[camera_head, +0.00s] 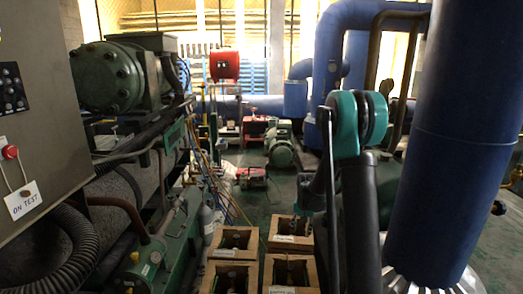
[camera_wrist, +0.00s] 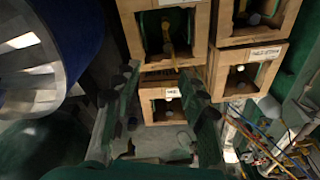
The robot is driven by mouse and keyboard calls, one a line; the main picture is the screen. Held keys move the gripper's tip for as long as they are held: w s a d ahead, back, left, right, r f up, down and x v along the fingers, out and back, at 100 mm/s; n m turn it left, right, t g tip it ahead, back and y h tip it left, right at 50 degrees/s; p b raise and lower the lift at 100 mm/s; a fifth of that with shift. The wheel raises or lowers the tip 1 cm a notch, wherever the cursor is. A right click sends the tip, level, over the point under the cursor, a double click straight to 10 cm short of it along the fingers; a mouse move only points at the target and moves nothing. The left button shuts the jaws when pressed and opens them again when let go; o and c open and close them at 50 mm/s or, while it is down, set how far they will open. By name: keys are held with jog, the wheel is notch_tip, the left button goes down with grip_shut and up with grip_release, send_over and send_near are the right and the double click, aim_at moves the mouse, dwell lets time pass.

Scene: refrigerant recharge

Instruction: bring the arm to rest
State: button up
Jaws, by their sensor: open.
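My gripper (camera_wrist: 162,90) is open in the wrist view, with its two dark green fingers apart and nothing seen between them. In the head view my gripper (camera_head: 302,212) hangs by the back right wooden crate, partly hidden behind my arm. Several open wooden crates stand together on the floor: back left (camera_head: 218,233), back right (camera_head: 271,240), front left (camera_head: 207,270) and front right (camera_head: 268,266). Dark cylinder-like items sit inside them. In the wrist view a labelled crate (camera_wrist: 147,96) shows beyond and between the fingers. I cannot tell how high the gripper is above it.
A grey panel (camera_head: 30,120) marked "ON TEST" and green compressor machinery (camera_head: 110,78) stand at left. A thick blue pipe (camera_head: 460,130) rises close at right. Coloured hoses (camera_head: 222,190) trail beside a grey cylinder (camera_head: 206,222) left of the crates. Floor beyond the crates looks partly clear.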

jog(key=s+d+r+n+t, duration=0.1)
jog(key=s+r, duration=0.3)
jog(key=s, duration=0.4)
jog(key=s+r+n, duration=0.1)
jog(key=s+r, duration=0.3)
jog(key=s, duration=0.3)
jog(key=s+d+n+t, duration=0.1)
jog(key=s+n, duration=0.1)
jog(key=s, duration=1.4)
jog(key=shift+f+n+t, duration=0.3)
jog(key=shift+f+n, duration=0.1)
jog(key=shift+f, duration=0.05)
